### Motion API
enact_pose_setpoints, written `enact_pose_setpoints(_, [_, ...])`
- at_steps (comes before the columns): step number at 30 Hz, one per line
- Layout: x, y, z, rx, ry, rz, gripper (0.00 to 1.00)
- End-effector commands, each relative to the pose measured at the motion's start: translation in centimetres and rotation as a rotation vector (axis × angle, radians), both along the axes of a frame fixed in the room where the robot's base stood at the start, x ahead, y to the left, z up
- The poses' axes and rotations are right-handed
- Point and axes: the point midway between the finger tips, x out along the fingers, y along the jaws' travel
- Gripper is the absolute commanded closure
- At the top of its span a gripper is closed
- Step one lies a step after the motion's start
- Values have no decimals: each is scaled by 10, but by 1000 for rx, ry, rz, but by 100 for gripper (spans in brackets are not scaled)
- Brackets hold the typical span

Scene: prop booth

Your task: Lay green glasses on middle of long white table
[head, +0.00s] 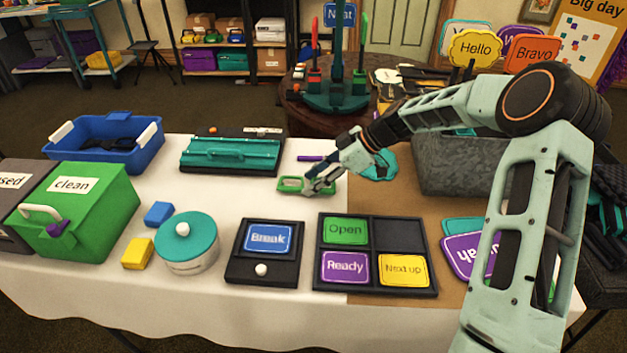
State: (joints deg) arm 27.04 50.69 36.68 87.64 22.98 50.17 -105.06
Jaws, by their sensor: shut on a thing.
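The green glasses (290,184) are at the middle of the long white table (215,207), with their frame lying low, at or just above the white cloth. I cannot tell whether they touch it. My gripper (312,186) is shut on the right end of the glasses. My arm reaches in from the right, and the gripper's fingers hide part of the glasses' right side.
A teal case (232,154) lies behind the glasses, with a purple marker (311,158) nearby. A sign tray (376,222) and a Break sign holder (267,238) stand in front. A grey bin (460,165) is at right. White cloth left of the glasses is clear.

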Motion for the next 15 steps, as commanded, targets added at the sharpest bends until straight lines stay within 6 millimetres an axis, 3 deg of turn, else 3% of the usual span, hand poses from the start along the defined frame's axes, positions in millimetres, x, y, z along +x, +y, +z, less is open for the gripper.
enact_pose_setpoints(5, [0,0,-1,0,0,0,88])
enact_pose_setpoints(6, [0,0,0,0,0,0,57])
enact_pose_setpoints(9, [0,0,0,0,0,0,46])
enact_pose_setpoints(15, [0,0,0,0,0,0,44])
